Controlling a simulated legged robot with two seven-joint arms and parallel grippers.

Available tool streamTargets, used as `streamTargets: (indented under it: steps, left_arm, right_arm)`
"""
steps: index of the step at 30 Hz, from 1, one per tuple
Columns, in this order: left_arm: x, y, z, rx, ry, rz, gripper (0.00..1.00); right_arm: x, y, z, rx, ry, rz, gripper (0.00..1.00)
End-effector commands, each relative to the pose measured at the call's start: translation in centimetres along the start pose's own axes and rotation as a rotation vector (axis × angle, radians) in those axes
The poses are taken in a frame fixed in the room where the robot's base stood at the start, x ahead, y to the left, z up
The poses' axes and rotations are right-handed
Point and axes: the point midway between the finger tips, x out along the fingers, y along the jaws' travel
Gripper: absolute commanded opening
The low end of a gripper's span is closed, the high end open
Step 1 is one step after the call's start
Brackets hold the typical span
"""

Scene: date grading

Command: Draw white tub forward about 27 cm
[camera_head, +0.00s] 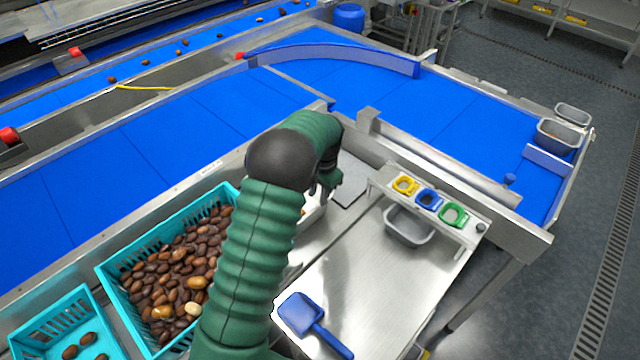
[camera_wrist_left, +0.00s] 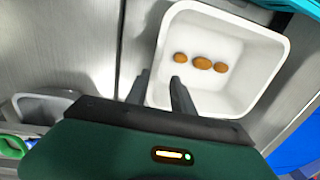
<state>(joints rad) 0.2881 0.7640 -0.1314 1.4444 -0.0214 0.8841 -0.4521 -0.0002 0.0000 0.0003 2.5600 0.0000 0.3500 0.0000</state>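The white tub (camera_wrist_left: 232,95) is in the left wrist view, with three brown dates (camera_wrist_left: 202,63) on its floor. In the head view only a pale sliver of the tub (camera_head: 313,215) shows; my left arm hides the rest. My left gripper (camera_wrist_left: 160,86) is at the tub's near left wall. Its fingers are apart, one outside the wall and one over the inside, with a gap between them. Whether either finger touches the wall I cannot tell. In the head view the left gripper (camera_head: 322,196) is partly hidden by its own wrist. My right gripper is not in view.
A turquoise crate of dates (camera_head: 117,287) stands left of my arm. A blue scoop (camera_head: 318,328) lies on the steel table (camera_head: 350,275). A grey tub (camera_head: 410,228) sits by a rack (camera_head: 470,236) with yellow, blue and green pieces. The table's middle is clear.

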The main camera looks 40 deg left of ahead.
Motion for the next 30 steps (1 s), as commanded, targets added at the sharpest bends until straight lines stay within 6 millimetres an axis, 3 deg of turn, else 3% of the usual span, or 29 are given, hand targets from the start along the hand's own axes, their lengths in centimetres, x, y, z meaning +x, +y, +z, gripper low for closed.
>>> streamTargets:
  steps: [9, 15, 20, 28, 30]
  left_arm:
    - [6.5, 0.1, 0.0, 0.000, -0.003, 0.002, 0.29]
    - [9.7, 0.0, 0.0, 0.001, 0.000, 0.001, 0.29]
    - [10.7, 0.0, 0.0, 0.001, 0.002, 0.000, 0.29]
    - [10.8, 0.1, -0.1, 0.001, 0.002, -0.001, 0.29]
    - [10.8, 0.0, -0.1, 0.001, 0.002, -0.001, 0.20]
  right_arm:
    - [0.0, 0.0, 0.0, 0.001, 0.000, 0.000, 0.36]
    - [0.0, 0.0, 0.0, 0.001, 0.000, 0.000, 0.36]
    - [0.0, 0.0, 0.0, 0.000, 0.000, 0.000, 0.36]
    - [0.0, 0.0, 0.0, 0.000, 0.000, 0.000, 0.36]
    - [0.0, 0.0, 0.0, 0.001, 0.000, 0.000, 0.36]
